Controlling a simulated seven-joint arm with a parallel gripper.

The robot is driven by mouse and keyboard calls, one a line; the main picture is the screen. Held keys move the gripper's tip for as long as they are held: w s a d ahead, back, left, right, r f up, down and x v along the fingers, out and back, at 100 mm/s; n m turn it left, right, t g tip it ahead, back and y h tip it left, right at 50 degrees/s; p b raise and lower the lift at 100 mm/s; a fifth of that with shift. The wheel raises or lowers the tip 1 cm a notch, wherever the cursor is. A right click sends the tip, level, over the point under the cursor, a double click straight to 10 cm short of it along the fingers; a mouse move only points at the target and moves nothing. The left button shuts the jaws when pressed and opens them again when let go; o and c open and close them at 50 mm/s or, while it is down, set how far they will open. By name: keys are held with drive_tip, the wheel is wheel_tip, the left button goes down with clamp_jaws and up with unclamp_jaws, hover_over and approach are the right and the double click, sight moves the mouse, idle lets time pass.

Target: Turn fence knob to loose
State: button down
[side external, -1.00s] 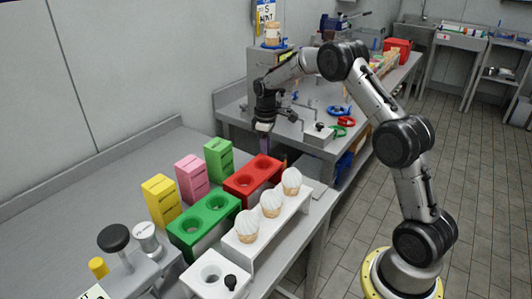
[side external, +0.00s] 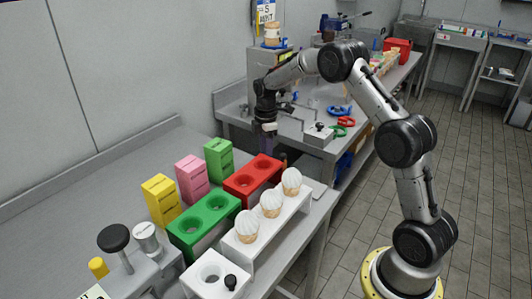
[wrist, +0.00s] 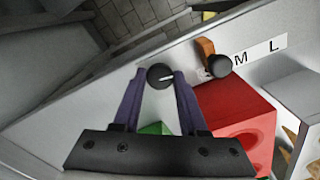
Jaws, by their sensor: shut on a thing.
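My gripper (wrist: 160,85) has purple fingers closed on a round black knob (wrist: 158,72), seen in the wrist view. A pale bar or line runs from this knob to the right. A second black knob (wrist: 219,65) sits just right of the fingers, at an orange block (wrist: 206,48). A white strip (wrist: 262,54) beside it reads "M" and "L"; any loose or tight marking cannot be made out. In the side view my gripper (side external: 266,143) points down behind the red holder, and the held knob is hidden there.
The red two-hole holder (side external: 253,178) is close beside my gripper; it also shows in the wrist view (wrist: 240,120). A green holder (side external: 205,222) and a white rack (side external: 262,232) with topped cones stand nearer. Yellow, pink and green boxes (side external: 218,160) line the back.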

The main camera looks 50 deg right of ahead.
drive_tip(key=shift+w+r, duration=0.1)
drive_tip(key=shift+r, duration=0.05)
idle(0.3)
drive_tip(key=shift+c, duration=2.2)
unclamp_jaws()
wheel_tip(320, 180, up, 14)
